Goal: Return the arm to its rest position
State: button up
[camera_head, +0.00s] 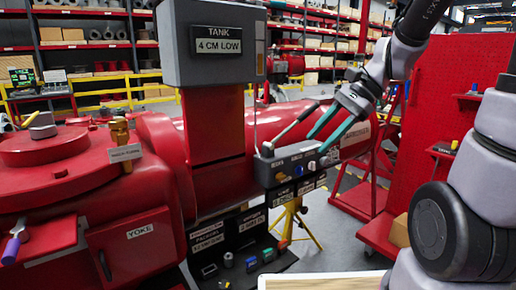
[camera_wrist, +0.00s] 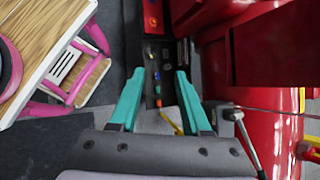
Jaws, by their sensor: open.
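My gripper (camera_head: 319,142) is raised in front of the red valve actuator, near a grey control block (camera_head: 272,168). Its two teal fingers are apart, with nothing seen between them. In the wrist view my gripper (camera_wrist: 160,75) points down past the dark panel, and its fingers are spread wide. A grey lever (camera_head: 296,124) slants up and right from the block, just left of my fingers in the head view. In the wrist view the lever (camera_wrist: 244,136) shows right of my gripper, outside the fingers. I cannot tell whether finger and lever touch.
The grey tank box (camera_head: 214,42), labelled "TANK 4 CM LOW", stands above the red actuator body (camera_head: 145,200). A red cabinet (camera_head: 455,75) is at right. A wooden-topped table (camera_wrist: 35,35) with pink legs is at left in the wrist view. Grey floor (camera_head: 325,240) shows between.

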jog(key=s+d+r+n+t+h, duration=0.4)
jog(key=d+r+n+t, duration=0.3)
jog(key=d+r, duration=0.2)
jog(key=shift+d+r+h, duration=0.4)
jog(key=shift+r+h, duration=0.15)
jog(key=shift+h, duration=0.35)
